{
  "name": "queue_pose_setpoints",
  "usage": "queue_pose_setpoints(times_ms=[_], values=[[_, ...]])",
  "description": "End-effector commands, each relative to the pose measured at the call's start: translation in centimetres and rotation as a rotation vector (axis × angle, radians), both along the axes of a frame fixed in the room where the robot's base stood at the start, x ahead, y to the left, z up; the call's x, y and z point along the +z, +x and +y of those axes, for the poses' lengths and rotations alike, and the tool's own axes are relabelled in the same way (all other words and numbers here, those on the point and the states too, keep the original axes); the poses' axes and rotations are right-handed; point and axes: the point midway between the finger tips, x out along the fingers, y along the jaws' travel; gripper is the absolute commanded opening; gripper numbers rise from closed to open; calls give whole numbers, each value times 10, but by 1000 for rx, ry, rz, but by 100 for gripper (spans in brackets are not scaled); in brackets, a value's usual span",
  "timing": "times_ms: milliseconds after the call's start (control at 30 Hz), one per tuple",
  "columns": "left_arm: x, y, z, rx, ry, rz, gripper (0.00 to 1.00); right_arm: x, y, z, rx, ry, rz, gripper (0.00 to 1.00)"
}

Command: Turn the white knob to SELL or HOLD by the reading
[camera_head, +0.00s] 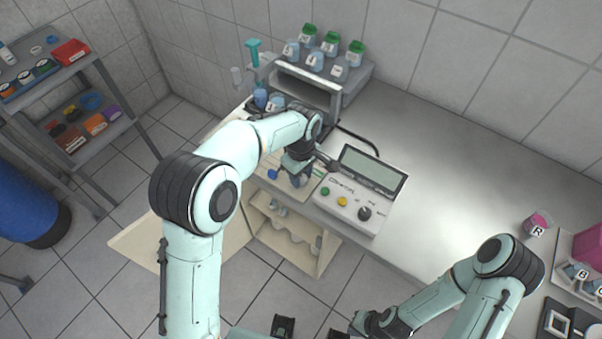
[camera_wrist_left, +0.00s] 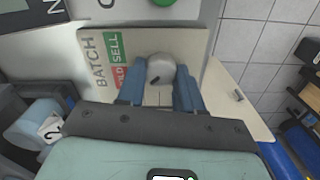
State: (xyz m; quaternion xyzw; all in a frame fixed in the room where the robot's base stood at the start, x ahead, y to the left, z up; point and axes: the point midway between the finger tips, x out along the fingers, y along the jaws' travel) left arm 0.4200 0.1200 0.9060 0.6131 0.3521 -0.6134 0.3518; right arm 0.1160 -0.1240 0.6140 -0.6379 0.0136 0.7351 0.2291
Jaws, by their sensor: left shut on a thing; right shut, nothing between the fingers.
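The white knob (camera_wrist_left: 160,71) sits on a beige panel marked BATCH, with a green SELL label (camera_wrist_left: 115,46) and a red label, partly hidden, beside it in the left wrist view. A small dark mark shows on the knob. My left gripper (camera_head: 286,178) is shut on the knob, its blue fingers (camera_wrist_left: 159,92) on either side of it. The meter box (camera_head: 348,200) has a grey screen (camera_head: 373,168), with no legible reading. My right gripper (camera_head: 358,323) is shut and empty, low at the front, away from the panel.
The meter box has green and yellow buttons and a black dial (camera_head: 364,213). Behind stands a rack (camera_head: 345,88) with several green-capped bottles. A pink-topped cup (camera_head: 538,222) stands at the right. The bench (camera_head: 440,160) is clear between. A shelf (camera_head: 98,62) stands at left.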

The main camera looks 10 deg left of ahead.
Motion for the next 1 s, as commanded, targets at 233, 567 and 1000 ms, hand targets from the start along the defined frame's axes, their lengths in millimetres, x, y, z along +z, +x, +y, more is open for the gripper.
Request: queue_pose_setpoints(times_ms=[233, 567, 1000], values=[[1, 1, 0, 3, -1, -2, 5, 0, 0, 0, 0, 0, 0, 0], [0, 0, 0, 1, -1, -1, 61, 0, 0, 0, 0, 0, 0, 0], [56, 2, 0, 1, -3, -9, 61, 8, 5, 0, 0, 0, -6, 0]])
